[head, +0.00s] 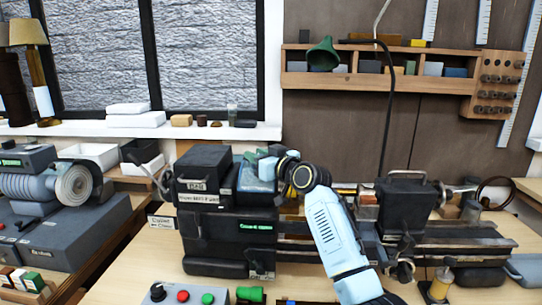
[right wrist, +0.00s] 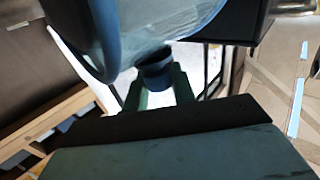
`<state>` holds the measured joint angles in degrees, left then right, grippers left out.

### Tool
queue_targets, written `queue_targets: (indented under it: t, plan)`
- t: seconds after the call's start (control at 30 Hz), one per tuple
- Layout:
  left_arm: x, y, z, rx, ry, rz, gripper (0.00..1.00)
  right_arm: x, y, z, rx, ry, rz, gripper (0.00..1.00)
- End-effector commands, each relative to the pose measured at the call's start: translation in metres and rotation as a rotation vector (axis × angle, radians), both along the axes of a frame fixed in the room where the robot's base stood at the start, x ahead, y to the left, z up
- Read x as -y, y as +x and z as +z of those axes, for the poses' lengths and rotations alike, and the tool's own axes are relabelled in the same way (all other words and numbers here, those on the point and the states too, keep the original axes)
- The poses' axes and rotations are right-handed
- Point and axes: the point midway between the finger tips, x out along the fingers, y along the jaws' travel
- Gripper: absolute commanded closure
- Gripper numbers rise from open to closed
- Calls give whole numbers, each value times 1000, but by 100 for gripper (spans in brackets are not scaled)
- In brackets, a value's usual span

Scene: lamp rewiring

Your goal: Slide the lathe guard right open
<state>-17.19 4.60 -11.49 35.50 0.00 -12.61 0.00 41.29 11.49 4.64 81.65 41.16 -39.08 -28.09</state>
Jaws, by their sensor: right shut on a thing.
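The lathe (head: 228,225) stands on the bench with its dark headstock at the left. The lathe guard (head: 256,184), a bluish see-through cover, sits right of the headstock box. My right arm reaches up from the lower right, and my right gripper (head: 262,161) is at the top of the guard. In the right wrist view the green fingers (right wrist: 158,94) are shut on a small dark knob (right wrist: 155,68) below the curved clear guard (right wrist: 165,25). My gripper and wrist hide part of the guard and chuck area in the head view. My left gripper is not in view.
The dark tailstock block (head: 405,205) stands on the lathe bed to the right. A grey grinder (head: 60,190) stands at the left. A control box with buttons (head: 182,296) is at the front. A wooden shelf (head: 375,82) hangs behind.

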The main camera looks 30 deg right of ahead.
Motion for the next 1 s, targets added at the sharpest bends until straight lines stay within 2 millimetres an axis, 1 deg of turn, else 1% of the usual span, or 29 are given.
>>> queue_targets:
  t: [0.2, 0.23, 0.37, 0.67, 0.77, 0.87, 1.0]
  plan:
    - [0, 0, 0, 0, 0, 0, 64, 1, 0, 0, 0, 0, -1, 100]
    - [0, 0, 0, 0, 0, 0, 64, 1, 0, 0, 0, 0, -1, 71]
    - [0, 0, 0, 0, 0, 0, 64, 1, 0, 0, 0, -1, -1, 54]
    - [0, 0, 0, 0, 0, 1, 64, 1, -1, 0, 0, -1, -1, 53]
    - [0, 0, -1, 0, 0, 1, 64, 3, -5, -1, 0, -2, -1, 53]
    - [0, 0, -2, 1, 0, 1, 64, 6, -14, -1, 0, -2, -2, 53]
    - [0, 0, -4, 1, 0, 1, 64, 10, -36, -2, 1, -4, -2, 53]
